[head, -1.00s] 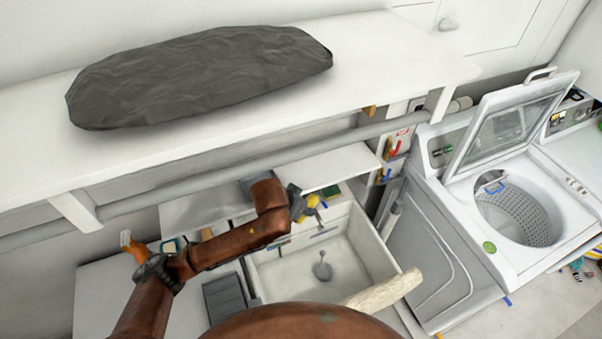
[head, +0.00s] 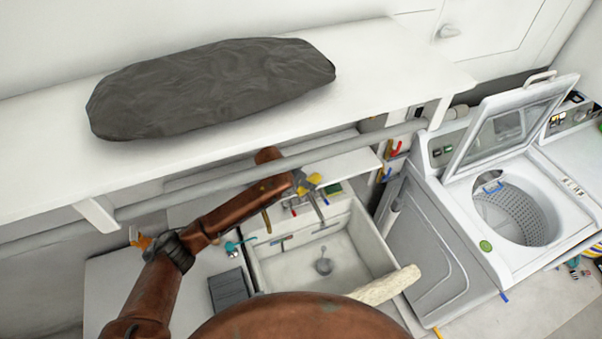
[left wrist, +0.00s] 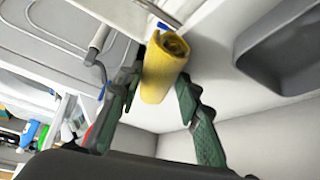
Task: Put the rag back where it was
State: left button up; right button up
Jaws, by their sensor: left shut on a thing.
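The rag is a yellow roll (left wrist: 165,62). In the left wrist view it stands between the two green fingers of my left gripper (left wrist: 158,82), which is shut on it. In the head view the yellow rag (head: 313,179) shows at the end of my left arm, with the left gripper (head: 303,184) partly hidden by the wrist. They are by the back edge of the sink (head: 322,262), near the narrow lower shelf (head: 350,166). My right gripper is not in view.
A wide white upper shelf (head: 385,75) bears a dark grey bundle (head: 212,88); a pipe (head: 390,132) runs below it. A grey block (head: 227,291) lies left of the sink, and a cream roll (head: 385,287) at its front right. An open-lidded washer (head: 465,205) stands right.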

pick_arm(q)
jog(key=w, duration=0.1)
jog(key=w+a, duration=0.1)
jog(key=w, duration=0.1)
jog(key=shift+w+a+r+p, duration=0.1)
jog(key=shift+w+a+p, duration=0.15)
jog(key=shift+p, duration=0.1)
jog(key=shift+w+p, duration=0.15)
jog(key=shift+p, duration=0.25)
jog(key=shift+f, duration=0.2)
jog(key=shift+f, duration=0.1)
jog(key=o, duration=1.2)
jog(key=shift+o, duration=0.2)
